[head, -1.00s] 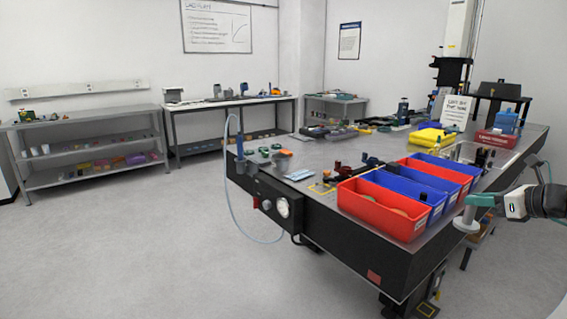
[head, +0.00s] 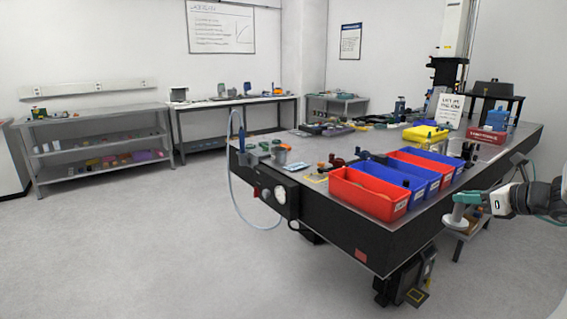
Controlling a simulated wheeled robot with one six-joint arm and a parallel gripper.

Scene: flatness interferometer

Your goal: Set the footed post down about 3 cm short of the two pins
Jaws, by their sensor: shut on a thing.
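My gripper (head: 473,198) is at the right of the head view, beyond the right front edge of the black-sided table (head: 350,240). It is shut on the footed post (head: 457,217), a pale grey piece with a wide round foot at its lower end. The post hangs roughly upright over the floor, apart from the table. My gripper covers its upper part. I cannot make out the two pins in this view.
Red and blue bins (head: 367,194) stand in a row along the table's near right side. A yellow bin (head: 425,133), a red box (head: 486,136) and a white sign (head: 451,109) stand farther back. A hose (head: 233,180) hangs at the table's left corner. Open floor lies in front.

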